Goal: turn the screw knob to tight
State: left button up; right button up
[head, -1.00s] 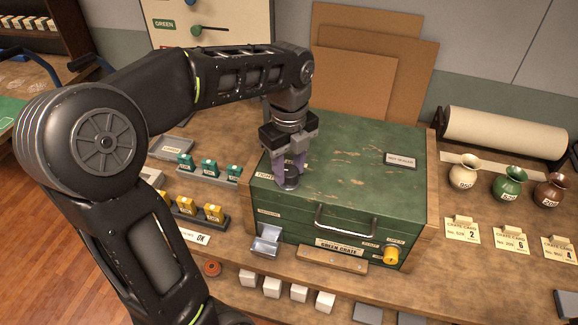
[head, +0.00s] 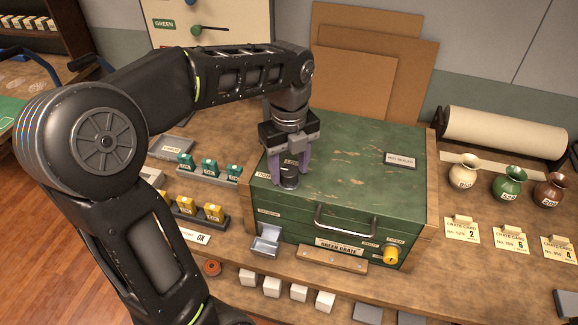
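The dark round screw knob (head: 288,179) stands on the front left part of the green crate's lid (head: 350,150). A small label reading "TIGHT" lies to its left, and another label, partly hidden, shows behind it. My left gripper (head: 289,178) points down over the knob. Its two purple fingers stand apart, one on each side of the knob, with a visible gap between them. I cannot tell whether the fingertips touch the knob. My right gripper is not in view.
A handle (head: 346,218) and a yellow knob (head: 391,254) are on the crate's front. Racks of teal blocks (head: 209,168) and yellow blocks (head: 213,212) stand left. Vases (head: 510,182) and cards stand right. White cubes (head: 298,292) lie in front.

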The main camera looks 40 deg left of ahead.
aim_at(289, 171)
pick_arm(q)
jog(key=shift+o, duration=0.6)
jog(key=shift+r, duration=0.5)
notch_tip(289, 171, up, 6)
jog(key=shift+f+p, duration=0.1)
jog(key=shift+p, duration=0.25)
jog(key=shift+r+p, duration=0.3)
jog(key=shift+r, duration=0.25)
jog(key=shift+s+f, duration=0.1)
jog(key=shift+f, duration=0.05)
